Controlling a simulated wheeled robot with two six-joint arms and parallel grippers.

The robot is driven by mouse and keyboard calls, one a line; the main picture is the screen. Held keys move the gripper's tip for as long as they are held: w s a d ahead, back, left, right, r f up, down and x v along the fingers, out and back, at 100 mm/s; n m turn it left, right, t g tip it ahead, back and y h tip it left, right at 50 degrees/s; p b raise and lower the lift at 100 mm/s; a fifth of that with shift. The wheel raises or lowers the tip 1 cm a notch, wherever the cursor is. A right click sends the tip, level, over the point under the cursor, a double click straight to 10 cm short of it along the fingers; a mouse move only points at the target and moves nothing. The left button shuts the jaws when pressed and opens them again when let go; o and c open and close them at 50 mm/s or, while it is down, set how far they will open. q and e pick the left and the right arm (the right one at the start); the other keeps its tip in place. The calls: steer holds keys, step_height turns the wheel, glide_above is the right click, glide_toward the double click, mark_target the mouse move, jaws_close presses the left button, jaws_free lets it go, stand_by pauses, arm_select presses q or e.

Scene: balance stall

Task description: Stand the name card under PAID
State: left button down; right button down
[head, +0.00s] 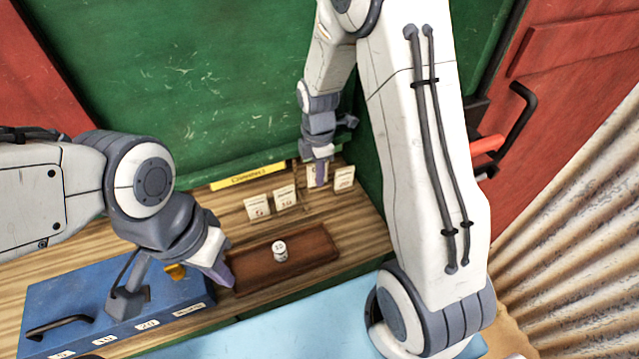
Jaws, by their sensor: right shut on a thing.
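My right gripper (319,176) is at the back of the wooden counter, among a row of small cream cards. It is shut on a cream card (312,170), which is mostly hidden behind the fingers. Two cards (256,207) (285,197) stand to its left and one card (344,179) to its right. Their print is too small to read, and I cannot make out the word PAID. My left gripper (224,275) hangs at the left end of a brown tray, seen side-on, so its opening does not show.
A small white labelled pot (279,250) stands on the brown tray (315,246). A blue case (70,290) with a dark handle and white labels lies at the left. A yellow sign (248,176) is at the back. Counter between cards and tray is clear.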

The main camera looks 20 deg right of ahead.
step_height(320, 180, down, 4)
steer(key=shift+a+f+p, duration=0.1)
steer(key=shift+f+p, duration=0.05)
steer(key=shift+p, duration=0.15)
steer(key=shift+f, duration=0.25)
steer(key=shift+f, duration=0.15)
steer(key=c, duration=1)
jaws_free()
